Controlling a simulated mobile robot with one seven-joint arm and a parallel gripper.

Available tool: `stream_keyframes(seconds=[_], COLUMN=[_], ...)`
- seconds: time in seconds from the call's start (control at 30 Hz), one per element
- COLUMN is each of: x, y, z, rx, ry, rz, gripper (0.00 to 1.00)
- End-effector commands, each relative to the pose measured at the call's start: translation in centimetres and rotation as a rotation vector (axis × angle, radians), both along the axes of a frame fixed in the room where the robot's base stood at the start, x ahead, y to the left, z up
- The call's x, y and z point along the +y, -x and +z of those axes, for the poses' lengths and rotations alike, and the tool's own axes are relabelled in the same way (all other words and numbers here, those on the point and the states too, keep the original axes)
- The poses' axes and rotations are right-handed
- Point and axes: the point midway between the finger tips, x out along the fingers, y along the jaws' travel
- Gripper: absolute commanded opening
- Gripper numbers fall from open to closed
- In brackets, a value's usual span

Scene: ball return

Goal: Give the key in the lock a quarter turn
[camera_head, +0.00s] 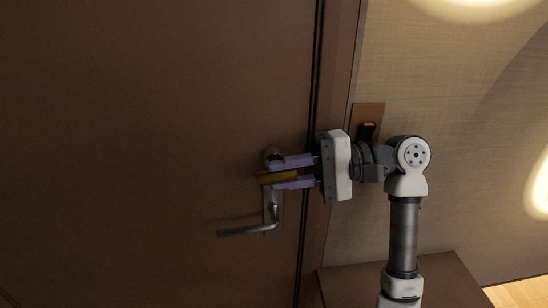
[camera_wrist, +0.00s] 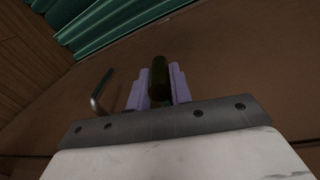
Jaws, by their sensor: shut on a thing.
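My gripper (camera_head: 290,177) is at the brown door (camera_head: 150,120), just above the lever handle. Its two purple fingers are shut on a brown, bar-like thing, which looks like the key (camera_head: 268,178). In the wrist view the key (camera_wrist: 159,78) shows as a dark rounded piece between the fingers (camera_wrist: 158,88). The lock (camera_head: 272,155) shows only in part, as a round metal piece behind the upper finger. I cannot see the keyhole or how far the key is turned.
A metal lever handle (camera_head: 250,230) sticks out to the left just below my gripper, and it also shows in the wrist view (camera_wrist: 98,95). A brown wall plate (camera_head: 367,112) is right of the door frame (camera_head: 335,80). A brown surface (camera_head: 450,275) is at lower right.

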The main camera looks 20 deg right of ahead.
Motion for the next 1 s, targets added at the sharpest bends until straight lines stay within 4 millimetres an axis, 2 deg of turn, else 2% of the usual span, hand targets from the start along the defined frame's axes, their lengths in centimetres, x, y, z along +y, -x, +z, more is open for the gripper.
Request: stream_keyframes(seconds=[0.07,0.1,0.3,0.67,0.77,1.0], x=[0.1,0.1,0.0,-0.6,-2.0,-7.2], y=[-0.1,0.0,0.0,0.1,0.5,2.0], z=[-0.3,-0.2,-0.1,-0.2,-0.3,-0.2], rx=[-0.022,-0.03,-0.028,-0.027,-0.027,-0.027], ry=[-0.089,-0.108,-0.093,-0.091,-0.092,-0.092], rz=[0.003,0.002,0.0,-0.001,-0.002,-0.002], gripper=[0.0,0.22,0.46,0.46,0.46,0.46])
